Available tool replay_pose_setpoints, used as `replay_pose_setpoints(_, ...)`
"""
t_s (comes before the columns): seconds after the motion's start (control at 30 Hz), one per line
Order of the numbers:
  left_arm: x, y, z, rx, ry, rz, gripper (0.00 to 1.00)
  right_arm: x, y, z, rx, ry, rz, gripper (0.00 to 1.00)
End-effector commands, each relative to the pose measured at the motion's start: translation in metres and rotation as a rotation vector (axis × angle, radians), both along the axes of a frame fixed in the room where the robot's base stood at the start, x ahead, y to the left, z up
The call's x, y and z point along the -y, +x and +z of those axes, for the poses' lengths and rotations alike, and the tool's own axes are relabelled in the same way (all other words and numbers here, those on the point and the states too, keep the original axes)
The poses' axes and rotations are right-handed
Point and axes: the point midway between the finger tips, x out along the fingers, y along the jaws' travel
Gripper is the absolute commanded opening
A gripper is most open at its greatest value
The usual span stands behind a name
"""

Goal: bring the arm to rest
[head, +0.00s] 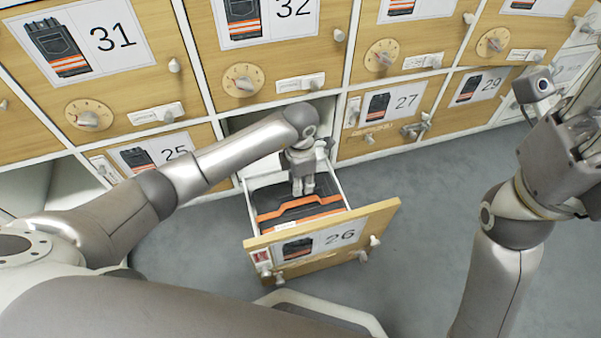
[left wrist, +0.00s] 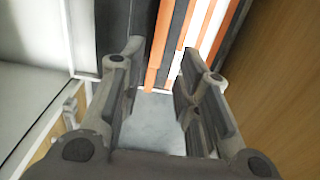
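My left arm reaches in from the left over the pulled-out drawer 26 (head: 262,241). My left gripper (head: 303,186) points down above the dark folded garments with orange stripes (head: 290,208) in that drawer. In the left wrist view its two fingers (left wrist: 163,55) stand apart with nothing between them. The striped garments (left wrist: 190,35) show beyond the fingertips; I cannot tell whether the fingertips touch them. My right gripper (head: 580,150) is raised at the right edge, clear of the lockers; its fingers are partly cut off and their opening is unclear.
Numbered wooden locker fronts with dials and latches line the back, among them 31 (head: 140,75), 25 (head: 200,145), 27 (head: 375,130) and 29 (head: 465,105). Drawer 26 juts out towards me over the grey floor (head: 415,215). Floor right of the drawer is clear.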

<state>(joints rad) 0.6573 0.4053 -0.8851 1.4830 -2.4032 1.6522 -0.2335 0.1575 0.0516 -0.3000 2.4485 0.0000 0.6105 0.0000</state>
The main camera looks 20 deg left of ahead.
Motion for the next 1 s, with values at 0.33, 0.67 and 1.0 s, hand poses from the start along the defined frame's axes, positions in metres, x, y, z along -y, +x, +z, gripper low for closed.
replay_pose_setpoints(0.33, 0.000, 0.000, 0.006, 0.000, 0.000, -0.001, 0.31, 0.000, 0.002, -0.002, -0.013, 0.000, 0.001, 0.40)
replay_pose_setpoints(0.67, 0.000, 0.000, 0.006, 0.000, 0.000, 0.000, 0.31, 0.000, 0.002, -0.002, -0.013, 0.000, 0.001, 0.40)
replay_pose_setpoints(1.0, 0.000, 0.000, 0.056, 0.001, -0.001, 0.000, 0.31, 0.003, 0.011, -0.003, -0.126, 0.007, 0.006, 0.40)
